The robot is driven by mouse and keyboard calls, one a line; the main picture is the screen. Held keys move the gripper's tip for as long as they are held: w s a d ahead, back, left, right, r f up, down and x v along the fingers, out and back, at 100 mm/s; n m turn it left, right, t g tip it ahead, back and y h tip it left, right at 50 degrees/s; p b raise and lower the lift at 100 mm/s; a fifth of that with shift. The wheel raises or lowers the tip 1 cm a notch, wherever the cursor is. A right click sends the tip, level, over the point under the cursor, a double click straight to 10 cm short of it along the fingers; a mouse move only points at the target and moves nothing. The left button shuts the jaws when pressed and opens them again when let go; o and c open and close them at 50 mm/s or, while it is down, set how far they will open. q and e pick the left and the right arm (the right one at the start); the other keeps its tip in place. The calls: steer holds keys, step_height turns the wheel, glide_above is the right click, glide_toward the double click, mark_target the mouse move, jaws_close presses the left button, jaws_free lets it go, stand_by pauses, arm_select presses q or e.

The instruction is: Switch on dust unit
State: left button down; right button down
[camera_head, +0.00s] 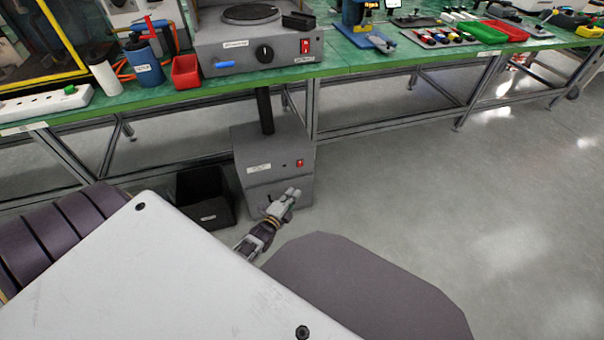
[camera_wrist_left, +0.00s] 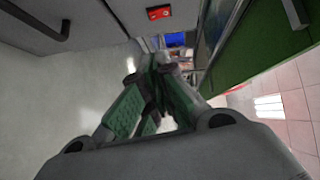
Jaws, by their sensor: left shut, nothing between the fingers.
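The dust unit (camera_head: 272,165) is a grey box on the floor below the green bench, with a dark pipe rising from its top. Its red switch (camera_head: 300,162) is on the upper right of the front face. A red switch (camera_wrist_left: 158,13) also shows at the top of the left wrist view, on a grey panel. My left gripper (camera_head: 293,192) is in front of the unit's lower front, below the switch; I cannot tell if it touches the unit. Its fingers (camera_wrist_left: 160,70) are shut with nothing between them. The switch's position is too small to tell. My right gripper is not in view.
A black bin (camera_head: 206,196) stands on the floor left of the unit. Above is the green bench (camera_head: 345,57), with a grey machine (camera_head: 255,45) that has its own red switch and a black knob. Bench legs stand behind. The floor to the right is clear.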

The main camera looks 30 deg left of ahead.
mark_target(300, 164)
arm_select(q)
steer(key=shift+w, duration=0.15)
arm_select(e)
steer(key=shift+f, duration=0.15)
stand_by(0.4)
